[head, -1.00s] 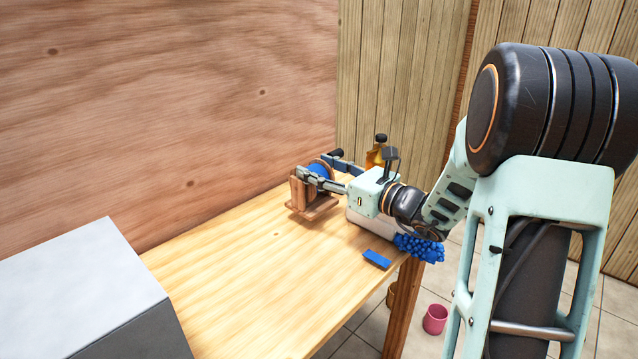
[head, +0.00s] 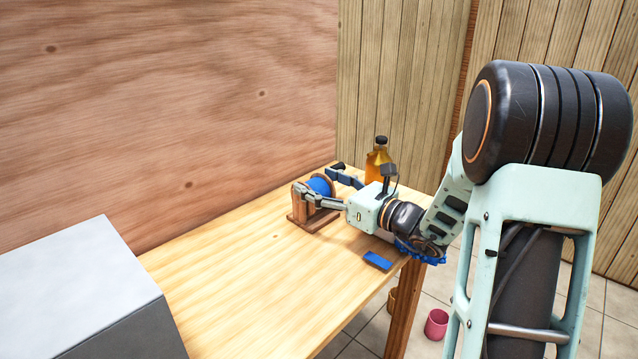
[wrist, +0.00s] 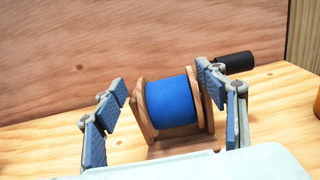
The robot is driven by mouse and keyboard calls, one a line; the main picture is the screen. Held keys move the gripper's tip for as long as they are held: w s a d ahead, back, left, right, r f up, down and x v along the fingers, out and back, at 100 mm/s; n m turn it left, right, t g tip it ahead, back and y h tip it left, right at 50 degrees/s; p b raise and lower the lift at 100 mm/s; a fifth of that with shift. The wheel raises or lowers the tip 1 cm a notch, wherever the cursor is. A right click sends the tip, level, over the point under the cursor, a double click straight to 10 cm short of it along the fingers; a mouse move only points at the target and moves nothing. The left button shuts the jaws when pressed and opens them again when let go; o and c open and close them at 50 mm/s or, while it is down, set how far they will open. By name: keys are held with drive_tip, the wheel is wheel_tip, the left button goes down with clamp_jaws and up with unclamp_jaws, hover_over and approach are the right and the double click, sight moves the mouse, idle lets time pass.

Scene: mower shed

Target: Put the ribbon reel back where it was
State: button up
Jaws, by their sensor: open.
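The ribbon reel (head: 321,186) is a blue spool. It sits on a small wooden stand (head: 308,219) near the back of the wooden table. In the wrist view the reel (wrist: 172,102) shows between the stand's two wooden sides, close in front of the palm. My gripper (head: 320,182) is open, its fingers spread to either side of the reel and stand. In the wrist view the left finger of my gripper (wrist: 163,86) is apart from the wood. The right finger is very close to the right side; I cannot tell if it touches.
A black handle (wrist: 235,62) lies behind the right finger. An amber bottle (head: 377,165) stands at the table's far end. A blue block (head: 377,261) lies near the front edge, beside a blue bristly thing (head: 432,256). A grey box (head: 85,285) stands left. The table's middle is clear.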

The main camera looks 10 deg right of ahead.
drive_tip(key=shift+r, duration=0.25)
drive_tip(key=p+v, duration=0.2)
drive_tip(key=v, duration=1)
drive_tip(key=shift+f, duration=0.1)
